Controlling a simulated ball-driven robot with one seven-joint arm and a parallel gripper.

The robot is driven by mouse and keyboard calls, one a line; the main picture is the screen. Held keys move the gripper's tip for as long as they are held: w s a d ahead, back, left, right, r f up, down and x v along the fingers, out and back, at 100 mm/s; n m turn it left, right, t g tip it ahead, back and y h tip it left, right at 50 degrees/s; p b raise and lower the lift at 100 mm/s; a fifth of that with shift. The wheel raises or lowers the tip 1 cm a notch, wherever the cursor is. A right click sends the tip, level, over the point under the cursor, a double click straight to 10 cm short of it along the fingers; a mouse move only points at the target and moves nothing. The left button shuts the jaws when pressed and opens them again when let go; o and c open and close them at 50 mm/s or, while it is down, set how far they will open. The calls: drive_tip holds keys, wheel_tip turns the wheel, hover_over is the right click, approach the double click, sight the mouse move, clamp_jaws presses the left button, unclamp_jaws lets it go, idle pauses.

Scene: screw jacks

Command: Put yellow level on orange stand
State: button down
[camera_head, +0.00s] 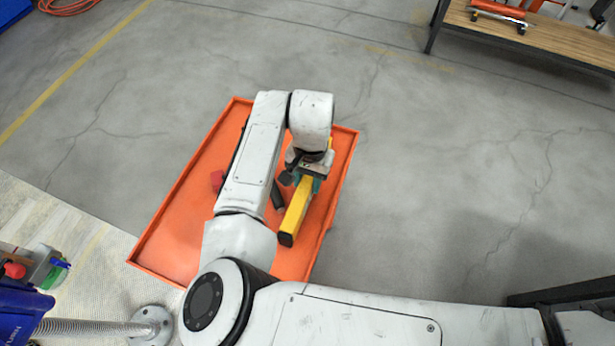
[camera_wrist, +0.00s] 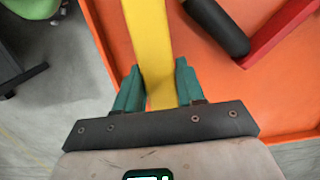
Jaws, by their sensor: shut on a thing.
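The yellow level (camera_head: 299,206) is a long yellow bar with a dark end, over the right part of the orange stand's top. It also shows in the wrist view (camera_wrist: 150,45), running up from between the fingers. My gripper (camera_wrist: 152,88) has green fingers and is shut on the level, one finger on each side. In the head view my gripper (camera_head: 309,178) is partly hidden by my arm. The orange stand (camera_head: 185,235) is a flat tray-like top with a low rim; it shows in the wrist view too (camera_wrist: 275,95). I cannot tell whether the level touches it.
A black cylindrical handle (camera_wrist: 217,27) and a red bar (camera_wrist: 280,30) lie on the stand beside the level. A wooden-topped bench (camera_head: 540,38) stands at the back right. Open grey floor (camera_head: 450,160) lies right of the stand. Blue equipment (camera_head: 22,308) is at the lower left.

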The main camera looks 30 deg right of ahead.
drive_tip(key=c, duration=0.7)
unclamp_jaws()
drive_tip(key=shift+f, duration=0.1)
